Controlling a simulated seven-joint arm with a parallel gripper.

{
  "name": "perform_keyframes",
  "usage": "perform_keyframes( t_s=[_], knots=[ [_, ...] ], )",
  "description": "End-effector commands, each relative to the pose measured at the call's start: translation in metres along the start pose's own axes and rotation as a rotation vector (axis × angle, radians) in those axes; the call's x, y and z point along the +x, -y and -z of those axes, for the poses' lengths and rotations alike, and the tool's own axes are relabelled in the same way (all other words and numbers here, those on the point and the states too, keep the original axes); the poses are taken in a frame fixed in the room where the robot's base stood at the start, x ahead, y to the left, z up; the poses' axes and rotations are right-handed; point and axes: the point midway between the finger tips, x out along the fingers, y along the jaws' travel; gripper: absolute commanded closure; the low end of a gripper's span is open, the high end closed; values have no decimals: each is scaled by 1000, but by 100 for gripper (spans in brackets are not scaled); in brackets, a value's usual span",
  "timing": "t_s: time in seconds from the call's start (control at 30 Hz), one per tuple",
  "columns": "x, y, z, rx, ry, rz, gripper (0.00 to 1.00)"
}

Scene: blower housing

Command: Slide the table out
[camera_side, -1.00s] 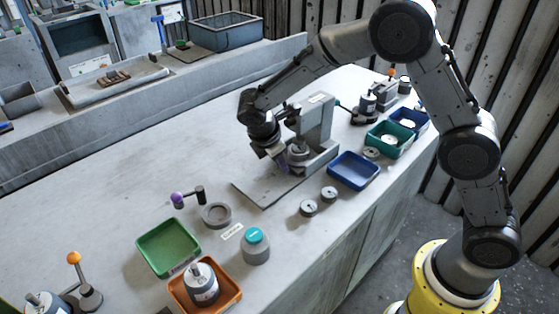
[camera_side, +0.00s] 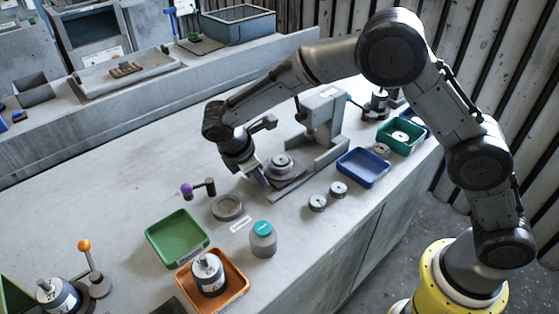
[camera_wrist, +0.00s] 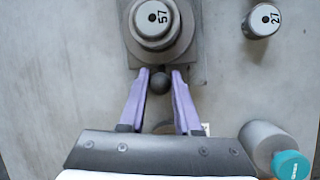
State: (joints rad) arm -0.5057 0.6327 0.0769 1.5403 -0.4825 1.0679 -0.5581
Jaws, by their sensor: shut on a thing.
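The sliding table (camera_wrist: 186,60) is a grey plate bearing a round stepped metal part marked 57 (camera_wrist: 152,22). A dark ball knob (camera_wrist: 158,85) stands at its near edge. My gripper (camera_wrist: 159,74) has its purple fingers shut on the knob, one on each side. In the side view my gripper (camera_side: 264,182) is low at the left end of the table, and the round part (camera_side: 281,164) sits out in front of the grey upright stand (camera_side: 325,115). The knob is hidden behind the fingers there.
A grey ring (camera_side: 227,207), a purple-knobbed lever (camera_side: 198,189), a teal-capped jar (camera_side: 263,240), a green tray (camera_side: 177,237) and an orange tray (camera_side: 237,285) lie nearer the camera.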

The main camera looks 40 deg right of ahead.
Motion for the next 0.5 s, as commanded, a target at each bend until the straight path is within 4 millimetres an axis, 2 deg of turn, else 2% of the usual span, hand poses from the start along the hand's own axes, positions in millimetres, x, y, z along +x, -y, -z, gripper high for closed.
perform_keyframes(
  t_s=[0.03,0.17,0.47,0.5],
  knots=[
    [-5,1,10,-2,-3,-4,100],
    [-11,4,22,0,-2,-3,100],
    [-12,5,24,3,-1,-1,100],
    [-12,5,24,3,-1,-1,66]
  ],
)
